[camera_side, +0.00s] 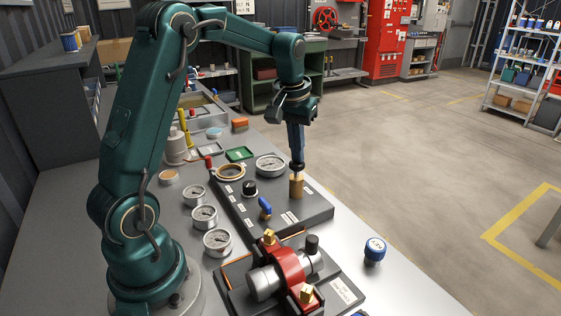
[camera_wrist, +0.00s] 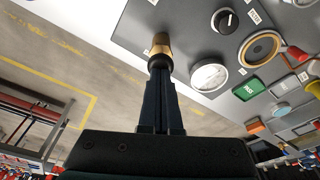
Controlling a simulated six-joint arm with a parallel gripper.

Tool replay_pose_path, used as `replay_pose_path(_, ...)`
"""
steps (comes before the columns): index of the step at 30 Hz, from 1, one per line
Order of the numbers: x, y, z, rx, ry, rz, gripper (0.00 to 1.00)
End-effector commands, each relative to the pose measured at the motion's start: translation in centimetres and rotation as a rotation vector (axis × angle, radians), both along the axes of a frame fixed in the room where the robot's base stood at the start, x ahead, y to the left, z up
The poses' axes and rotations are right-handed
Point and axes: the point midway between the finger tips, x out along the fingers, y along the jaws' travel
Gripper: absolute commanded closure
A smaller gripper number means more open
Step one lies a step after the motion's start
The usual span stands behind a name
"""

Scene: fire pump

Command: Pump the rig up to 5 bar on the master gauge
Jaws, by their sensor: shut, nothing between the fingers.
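My gripper (camera_side: 297,158) points straight down with its fingers shut, directly over a brass cylinder (camera_side: 297,186) that stands upright at the right side of the grey panel. A dark round cap shows between the fingertips and the brass. The tips appear to touch it, though the exact contact is hard to see. The wrist view shows the shut fingers (camera_wrist: 160,66) in line with the brass cylinder (camera_wrist: 161,42). A large round gauge (camera_side: 270,166), probably the master gauge, sits on the panel just left of the gripper. It also shows in the wrist view (camera_wrist: 209,77). Its reading is too small to tell.
The panel also carries a black knob (camera_side: 249,188), a blue lever (camera_side: 265,207) and a brass ring (camera_side: 231,172). Several smaller gauges (camera_side: 204,217) stand to its left. A red-clamped pump unit (camera_side: 285,270) is in front. A blue-capped item (camera_side: 374,251) stands right on the bench.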

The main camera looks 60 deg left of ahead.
Motion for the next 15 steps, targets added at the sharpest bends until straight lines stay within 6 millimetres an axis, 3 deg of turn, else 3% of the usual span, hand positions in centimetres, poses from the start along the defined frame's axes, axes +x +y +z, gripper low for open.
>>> replay_pose_path(9, -0.1, 0.0, -1.3, -0.002, 0.005, 0.0, 1.0)
replay_pose_path(15, -0.1, 0.0, -1.2, -0.001, 0.004, 0.0, 1.0)
